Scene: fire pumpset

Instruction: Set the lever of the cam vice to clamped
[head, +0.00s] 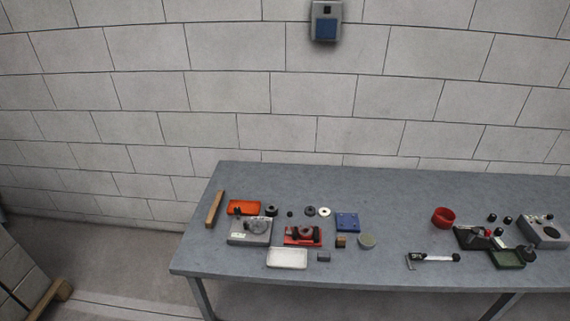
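Two small devices on the grey table could be the cam vice, and I cannot tell which from here. One is a red-based device (303,236) with a dark, rounded part on top, left of the table's middle. The other is a dark device (470,238) on the right, with a small red part at its right side. Both are too small to read a lever's position. Neither of my grippers is in view.
The grey table (390,188) stands before a block wall. Near the red-based device are a grey box with a dial (249,231), a white tray (287,257), an orange tray (244,207) and a blue plate (347,222). A red ring-shaped cup (443,217) and a grey control box (543,231) are at right. The table's middle is clear.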

